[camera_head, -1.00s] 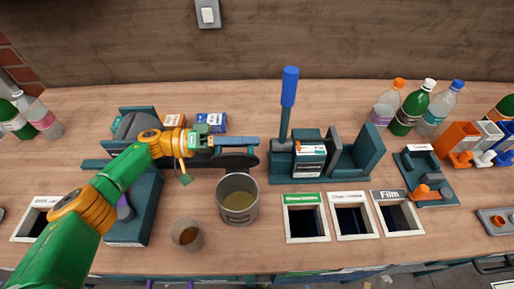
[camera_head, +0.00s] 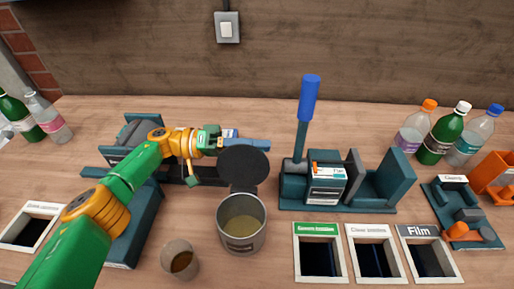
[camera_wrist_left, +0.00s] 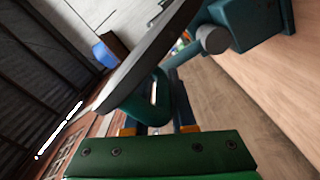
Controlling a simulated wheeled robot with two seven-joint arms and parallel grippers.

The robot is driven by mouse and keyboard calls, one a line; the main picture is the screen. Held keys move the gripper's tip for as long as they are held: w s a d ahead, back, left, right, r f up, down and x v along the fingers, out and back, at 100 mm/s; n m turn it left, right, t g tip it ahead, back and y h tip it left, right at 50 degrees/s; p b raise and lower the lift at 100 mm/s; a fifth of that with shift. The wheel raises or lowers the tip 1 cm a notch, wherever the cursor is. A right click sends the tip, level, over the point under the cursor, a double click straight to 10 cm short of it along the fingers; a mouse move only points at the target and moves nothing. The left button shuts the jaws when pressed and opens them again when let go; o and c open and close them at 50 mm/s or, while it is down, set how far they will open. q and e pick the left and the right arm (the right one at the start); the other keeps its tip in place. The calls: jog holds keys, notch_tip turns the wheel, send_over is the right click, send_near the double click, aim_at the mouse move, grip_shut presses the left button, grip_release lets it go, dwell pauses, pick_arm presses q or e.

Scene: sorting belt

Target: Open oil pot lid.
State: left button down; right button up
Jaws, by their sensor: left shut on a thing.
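The oil pot (camera_head: 241,233) is a grey cylinder with yellowish oil visible inside its open top. Its dark round lid (camera_head: 243,170) stands raised behind the pot, its lower edge at the pot's back rim. My left gripper (camera_head: 258,145) is at the lid's upper part, shut on the lid; its fingers partly cover it. In the left wrist view the lid (camera_wrist_left: 150,55) is a large tilted grey disc close to the fingers, with a dark green piece at the jaws. The exact grip contact is hidden. My right gripper is not in view.
A teal press with a blue-handled lever (camera_head: 309,100) is to the right. Labelled bins (camera_head: 320,230) are cut into the counter at front right. Several bottles (camera_head: 440,138) stand at the back right.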

pick_arm(q)
jog(key=shift+s+d+f, duration=0.1)
jog(key=shift+s+f, duration=0.15)
jog(key=shift+f, duration=0.45)
jog(key=c, duration=0.9)
grip_release()
jog(key=shift+o, duration=0.3)
jog(key=shift+s+r, duration=0.15)
jog(key=shift+s, duration=0.05)
jog(key=shift+w, duration=0.15)
jog(key=shift+r, duration=0.1)
